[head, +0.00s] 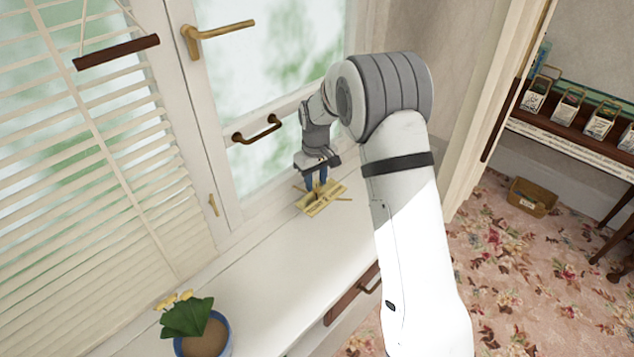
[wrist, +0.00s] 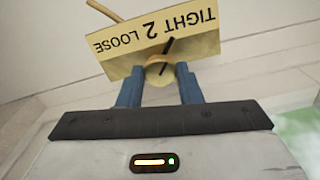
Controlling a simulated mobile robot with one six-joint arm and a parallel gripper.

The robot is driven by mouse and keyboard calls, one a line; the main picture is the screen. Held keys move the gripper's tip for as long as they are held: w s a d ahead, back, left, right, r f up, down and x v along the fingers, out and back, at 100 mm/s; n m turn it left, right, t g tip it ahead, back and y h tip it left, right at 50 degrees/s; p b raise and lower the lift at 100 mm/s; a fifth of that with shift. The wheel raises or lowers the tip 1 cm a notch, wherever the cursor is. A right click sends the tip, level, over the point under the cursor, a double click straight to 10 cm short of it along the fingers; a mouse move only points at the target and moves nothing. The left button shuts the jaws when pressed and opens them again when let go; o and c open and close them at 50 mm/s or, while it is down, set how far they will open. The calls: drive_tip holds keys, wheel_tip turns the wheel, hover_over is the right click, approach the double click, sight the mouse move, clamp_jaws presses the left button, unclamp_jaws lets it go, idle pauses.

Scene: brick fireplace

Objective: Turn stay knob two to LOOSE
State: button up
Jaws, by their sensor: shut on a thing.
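A yellow plate (wrist: 110,65) carries the words TIGHT 2 LOOSE, upside down in the wrist view, with TIGHT at the right and LOOSE at the left. Stay knob two (wrist: 158,72), a small round yellowish knob, sits at its lower edge. Its dark pointer line slants up and right, between the 2 and TIGHT. My gripper (wrist: 158,80) has its blue fingers on either side of the knob and is shut on it. In the head view my gripper (head: 317,180) reaches down to the yellow plate (head: 311,211) on the sill. The knob is hidden there.
A white window sill (head: 275,250) runs below the window. A brown handle (head: 257,130) is behind my gripper at the left. A potted plant (head: 190,320) stands at the front left. The sill between is clear.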

sight(316, 184)
drive_tip(key=n+b, duration=0.1)
drive_tip(key=n, duration=0.3)
drive_tip(key=shift+f+n, duration=0.1)
drive_tip(key=shift+n, duration=0.2)
drive_tip(key=n+b, duration=0.1)
drive_tip(key=n, duration=0.4)
drive_tip(key=shift+b, duration=0.4)
drive_tip(key=n, duration=0.6)
drive_tip(key=shift+b, duration=0.4)
drive_tip(key=shift+n, duration=2.3)
drive_tip(key=o, duration=1)
wheel_tip(316, 184, up, 8)
drive_tip(key=shift+b, duration=0.45)
